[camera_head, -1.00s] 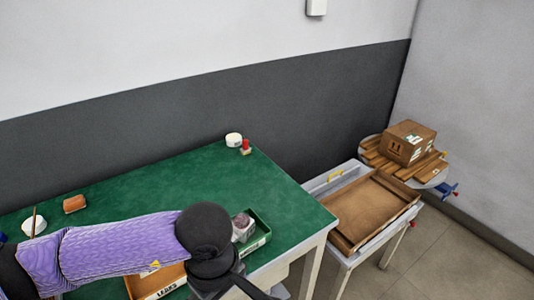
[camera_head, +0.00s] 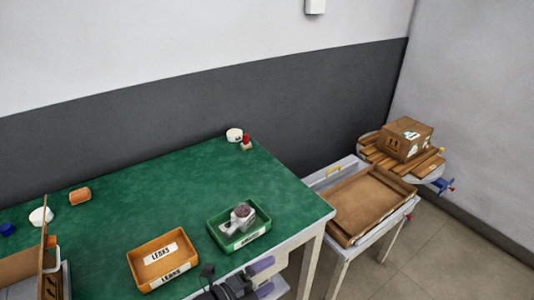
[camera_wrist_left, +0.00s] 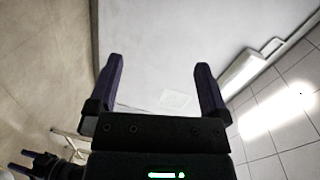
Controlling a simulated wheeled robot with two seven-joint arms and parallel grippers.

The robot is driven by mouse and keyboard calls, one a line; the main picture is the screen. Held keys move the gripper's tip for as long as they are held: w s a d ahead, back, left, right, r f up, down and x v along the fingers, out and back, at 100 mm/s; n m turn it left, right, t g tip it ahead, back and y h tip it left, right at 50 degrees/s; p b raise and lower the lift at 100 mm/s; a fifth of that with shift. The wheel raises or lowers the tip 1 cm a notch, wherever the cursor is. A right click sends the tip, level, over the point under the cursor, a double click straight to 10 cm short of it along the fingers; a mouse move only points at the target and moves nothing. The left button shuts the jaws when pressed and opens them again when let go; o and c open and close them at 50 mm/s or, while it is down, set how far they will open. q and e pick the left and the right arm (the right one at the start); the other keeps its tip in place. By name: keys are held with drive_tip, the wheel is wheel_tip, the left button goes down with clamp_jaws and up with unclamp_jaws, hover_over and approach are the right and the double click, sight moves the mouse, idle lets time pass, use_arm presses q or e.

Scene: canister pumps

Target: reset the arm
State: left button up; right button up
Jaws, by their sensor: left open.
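My left gripper (camera_head: 264,278) is at the bottom of the head view, just off the front edge of the green table (camera_head: 150,205). Its purple fingers are apart and it holds nothing.
An orange tray labelled LEAKS (camera_head: 146,259) and a green tray (camera_head: 262,234) holding a grey metal canister part (camera_head: 241,215) stand near the front edge. A white roll (camera_head: 234,135) and a red-topped item (camera_head: 246,142) stand at the back. A side table bears a brown tray (camera_head: 365,205).

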use_arm(q)
drive_tip(key=s+a+f+n+y, duration=0.3)
drive_tip(key=a+f+n+y, duration=0.15)
drive_tip(key=f+n, duration=0.2)
drive_tip(key=s+a+f+n+y, duration=0.4)
drive_tip(key=a+f+n, duration=0.15)
drive_tip(key=f, duration=0.25)
drive_tip(key=s+a+f+n+g+y, duration=0.1)
drive_tip(key=s+a+f+n+g, duration=0.1)
drive_tip(key=s, duration=0.7)
drive_tip(key=s+a+f+n+g+y, duration=0.2)
drive_tip(key=s+f+n, duration=0.4)
drive_tip(key=s, duration=0.4)
drive_tip(key=s+a+f+n+g+y, duration=0.2)
drive_tip(key=s+a+f+n+g, duration=0.1)
drive_tip(key=s, duration=0.6)
drive_tip(key=shift+s+a+f+n+g, duration=0.2)
drive_tip(key=shift+f+n+g, duration=0.2)
drive_tip(key=shift+f+g, duration=0.45)
